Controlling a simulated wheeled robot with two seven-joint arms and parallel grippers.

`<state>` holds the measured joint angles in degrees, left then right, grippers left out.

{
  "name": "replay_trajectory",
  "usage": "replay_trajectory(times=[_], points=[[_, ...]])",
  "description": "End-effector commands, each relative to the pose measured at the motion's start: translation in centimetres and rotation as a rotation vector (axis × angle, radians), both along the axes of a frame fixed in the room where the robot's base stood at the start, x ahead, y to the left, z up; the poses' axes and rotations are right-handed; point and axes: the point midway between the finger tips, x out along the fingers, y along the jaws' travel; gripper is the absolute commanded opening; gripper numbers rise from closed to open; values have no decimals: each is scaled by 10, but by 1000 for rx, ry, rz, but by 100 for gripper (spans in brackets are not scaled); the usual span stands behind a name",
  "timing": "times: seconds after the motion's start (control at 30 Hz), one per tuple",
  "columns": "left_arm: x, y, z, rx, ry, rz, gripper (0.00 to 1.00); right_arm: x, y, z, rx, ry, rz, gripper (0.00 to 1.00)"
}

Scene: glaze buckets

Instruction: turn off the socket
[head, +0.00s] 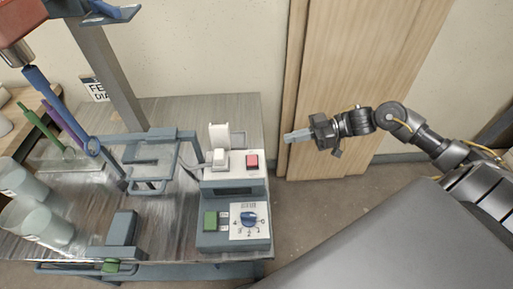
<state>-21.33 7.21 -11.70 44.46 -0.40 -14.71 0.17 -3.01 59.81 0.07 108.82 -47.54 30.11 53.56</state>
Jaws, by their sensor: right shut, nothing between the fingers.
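The socket (259,177) appears to be the white-topped unit at the right end of the workbench. A red switch (252,161) is on its right side and a white plug-like block (220,158) on its left; I cannot tell the switch's position. An upright white flap or cover (218,135) stands behind the block. My right gripper (288,137) is shut and empty, in the air to the right of the socket and apart from it, its fingers pointing left. My left gripper is not in view.
A control box (208,241) with a green button (210,221) and a blue dial (248,219) sits in front of the socket. The workbench (185,225) also holds a metal frame (152,152) and pale cups (45,222). A wooden door (350,60) is behind my right arm.

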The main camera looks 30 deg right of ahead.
Motion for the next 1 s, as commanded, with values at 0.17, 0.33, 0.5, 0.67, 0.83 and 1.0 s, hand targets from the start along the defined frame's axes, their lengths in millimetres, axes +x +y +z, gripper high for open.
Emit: replay_trajectory(times=[0.17, 0.33, 0.5, 0.67, 0.83, 1.0], points=[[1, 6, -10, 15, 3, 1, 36, -4, -4, -10, 0, 3, -8, 0], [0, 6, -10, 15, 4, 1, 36, -2, -1, -10, 1, 2, -9, 0], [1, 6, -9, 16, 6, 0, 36, 7, 19, -13, 4, -2, -6, 0], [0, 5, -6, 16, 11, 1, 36, 20, 49, -20, 4, -1, -5, 0], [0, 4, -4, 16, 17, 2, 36, 34, 81, -28, 4, -1, -4, 0], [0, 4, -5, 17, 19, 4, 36, 33, 89, -51, 1, 6, -6, 0]])
